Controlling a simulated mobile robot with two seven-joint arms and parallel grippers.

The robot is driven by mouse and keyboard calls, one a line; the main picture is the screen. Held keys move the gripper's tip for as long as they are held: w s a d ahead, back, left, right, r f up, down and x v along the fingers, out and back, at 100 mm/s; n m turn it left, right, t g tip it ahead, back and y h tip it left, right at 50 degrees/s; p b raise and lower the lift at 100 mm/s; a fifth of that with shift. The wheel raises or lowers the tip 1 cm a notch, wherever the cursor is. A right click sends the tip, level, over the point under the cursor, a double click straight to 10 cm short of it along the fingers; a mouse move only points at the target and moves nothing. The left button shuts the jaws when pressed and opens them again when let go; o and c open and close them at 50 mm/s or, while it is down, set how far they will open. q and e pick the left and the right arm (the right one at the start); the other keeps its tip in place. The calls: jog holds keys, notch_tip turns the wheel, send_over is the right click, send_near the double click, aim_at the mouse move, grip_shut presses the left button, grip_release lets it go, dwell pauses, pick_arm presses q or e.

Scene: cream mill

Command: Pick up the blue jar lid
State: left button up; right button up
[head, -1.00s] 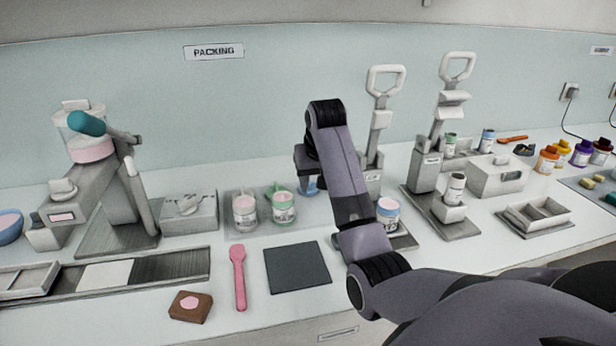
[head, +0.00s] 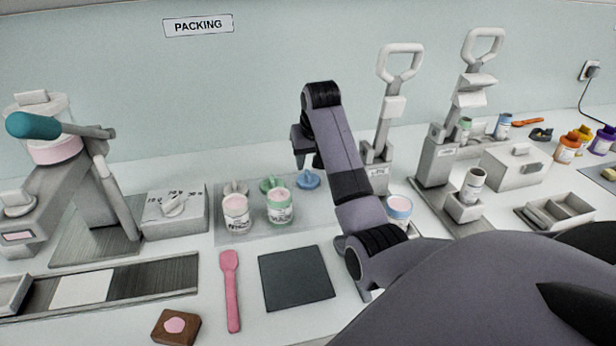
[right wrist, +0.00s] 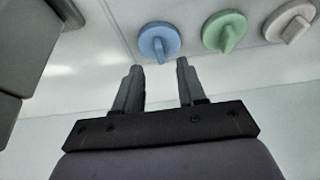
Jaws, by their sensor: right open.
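The blue jar lid (head: 309,180) lies on a light mat behind the jars, a round disc with a raised grip. It also shows in the right wrist view (right wrist: 159,42), just beyond my fingertips. My right gripper (head: 303,160) hangs above the lid in the head view. In the right wrist view my right gripper (right wrist: 158,66) is open and empty, its two fingers apart with the lid roughly centred past their tips. I cannot tell the exact height over the lid. My left gripper is not in view.
A green lid (right wrist: 225,32) and a cream lid (right wrist: 290,22) lie in a row beside the blue lid. Two open jars, one cream (head: 236,214) and one green (head: 280,208), stand in front. A press with a loop handle (head: 390,105) stands just right of my arm.

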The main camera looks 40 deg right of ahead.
aim_at(308, 172)
jog(key=x, duration=0.4)
jog(key=shift+s, duration=0.1)
grip_shut()
